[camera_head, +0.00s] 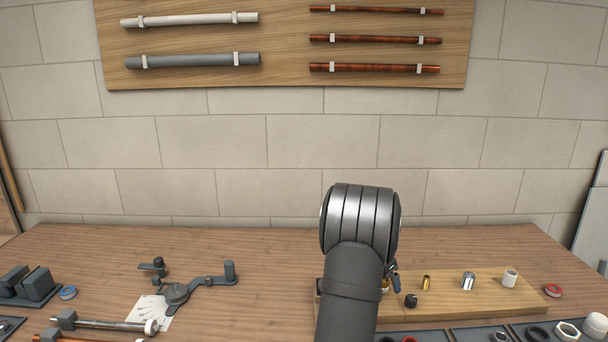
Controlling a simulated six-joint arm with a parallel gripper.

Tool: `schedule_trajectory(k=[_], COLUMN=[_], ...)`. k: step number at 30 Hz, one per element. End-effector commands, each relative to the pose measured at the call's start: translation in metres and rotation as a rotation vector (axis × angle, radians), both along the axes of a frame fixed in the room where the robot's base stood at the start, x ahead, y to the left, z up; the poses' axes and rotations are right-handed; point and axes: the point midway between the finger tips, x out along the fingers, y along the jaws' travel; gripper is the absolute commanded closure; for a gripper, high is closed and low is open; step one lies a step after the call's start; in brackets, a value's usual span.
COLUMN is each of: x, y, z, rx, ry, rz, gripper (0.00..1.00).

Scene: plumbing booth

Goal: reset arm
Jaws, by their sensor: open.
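My arm (352,290) rises from the bottom edge right of centre, ending in a thick grey ribbed joint (360,222) above the bench. My gripper is not seen; the arm's own links hide whatever is behind them. A small dark-blue part (396,284) peeks out at the arm's right side; I cannot tell what it belongs to.
A wooden board (455,301) holds a brass fitting (426,283), black cap (411,300), chrome fitting (468,281) and white fitting (509,278). A pipe bender (178,292) lies left. Trays (470,334) line the front. The bench between bender and arm is clear.

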Motion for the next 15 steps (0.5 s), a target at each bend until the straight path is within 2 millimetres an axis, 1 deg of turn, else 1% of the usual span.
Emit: schedule_trajectory(k=[1,15], x=[0.000,-0.020], y=[0.005,0.035], z=[0.015,0.102], rx=[-0.003,-0.002], ry=[-0.009,-0.008], rz=[0.005,-0.001], gripper=[0.06,0.06])
